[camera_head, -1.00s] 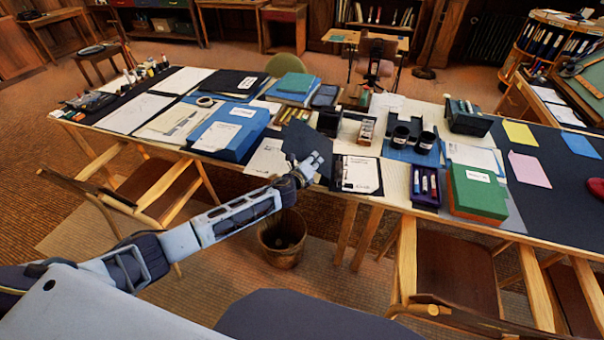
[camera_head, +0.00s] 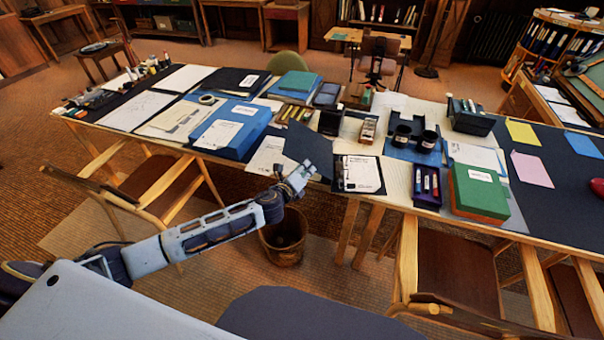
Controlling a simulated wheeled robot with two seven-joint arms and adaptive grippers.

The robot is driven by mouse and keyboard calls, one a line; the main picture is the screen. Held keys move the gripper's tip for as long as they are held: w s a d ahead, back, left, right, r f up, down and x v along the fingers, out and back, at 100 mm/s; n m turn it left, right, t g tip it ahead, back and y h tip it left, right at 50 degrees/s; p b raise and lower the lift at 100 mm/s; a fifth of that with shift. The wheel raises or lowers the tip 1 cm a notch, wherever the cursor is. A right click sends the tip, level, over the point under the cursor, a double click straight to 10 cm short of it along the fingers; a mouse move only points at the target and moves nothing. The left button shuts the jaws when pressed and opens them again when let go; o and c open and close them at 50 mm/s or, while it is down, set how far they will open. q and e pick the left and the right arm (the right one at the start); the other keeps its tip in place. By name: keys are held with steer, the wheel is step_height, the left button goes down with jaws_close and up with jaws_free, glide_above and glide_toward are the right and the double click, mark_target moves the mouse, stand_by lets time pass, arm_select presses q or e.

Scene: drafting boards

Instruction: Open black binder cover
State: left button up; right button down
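The black binder (camera_head: 359,175) lies at the front edge of the long table, with a white page showing inside. Its dark cover (camera_head: 307,146) is swung out to the left of the page and stands tilted. My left gripper (camera_head: 308,168) is at the lower front edge of the cover, touching or very close to it. The gripper is too small to tell whether its fingers are open or shut. My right gripper is out of view.
A blue box file (camera_head: 248,130) and loose papers lie left of the cover. A marker tray (camera_head: 427,187) and a green box (camera_head: 478,190) stand to the right. Wooden chairs stand along the front.

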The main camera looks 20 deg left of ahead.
arm_select(q)
steer(key=shift+v, duration=0.95)
steer(key=s+a+f+n+g+y, duration=0.1)
steer(key=s+a+f+n+g, duration=0.15)
steer(key=s+n+g, duration=0.75)
steer(key=s+a+f+n+g+y, duration=0.1)
steer(key=s+f+n, duration=0.2)
steer(key=s+n, duration=1.5)
steer(key=s+f+m+g, duration=0.1)
steer(key=s+f, duration=0.1)
steer(key=f, duration=1.4)
steer(key=s+f+m+g, duration=0.1)
steer(key=s+f+m, duration=0.15)
steer(key=f, duration=1.35)
steer(key=s+a+f, duration=0.3)
steer(key=s+f, duration=0.7)
steer(key=s, duration=0.1)
steer(key=s+a+f, duration=0.3)
steer(key=s+f, duration=0.7)
steer(key=s, duration=0.1)
steer(key=shift+f+g+y, duration=0.25)
steer(key=shift+g+y, duration=0.05)
steer(key=shift+g, duration=0.1)
